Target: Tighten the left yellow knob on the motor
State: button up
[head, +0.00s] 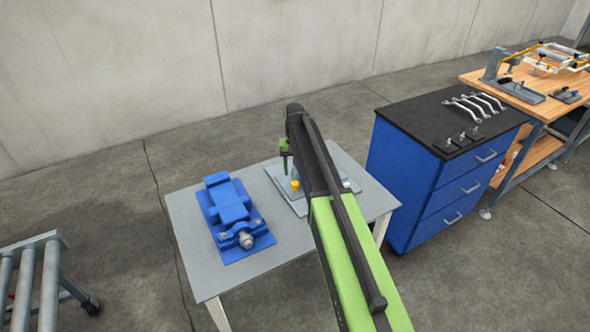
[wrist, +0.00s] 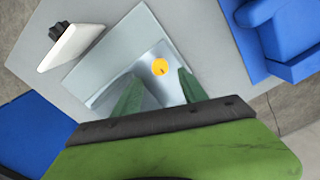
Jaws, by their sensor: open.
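A yellow knob (head: 295,186) shows on a grey metal plate (head: 281,185) on the table, beside my arm. It also shows in the wrist view (wrist: 159,66), round and with a dark mark. My gripper (head: 285,154) is above the plate. In the wrist view my gripper (wrist: 157,80) has its two green fingers apart, one on either side of the knob in the picture; contact cannot be told. My arm hides much of the plate in the head view.
A blue vise-like device (head: 230,208) stands left of the plate on the grey table (head: 190,252). A white panel with a black knob (wrist: 70,46) is at upper left in the wrist view. A blue drawer cabinet (head: 410,185) with wrenches stands right.

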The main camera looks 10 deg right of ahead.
aim_at(295, 183)
notch_tip(295, 183, up, 11)
jog(key=p, duration=0.9)
jog(key=shift+r+p, duration=0.2)
jog(key=shift+p, duration=0.1)
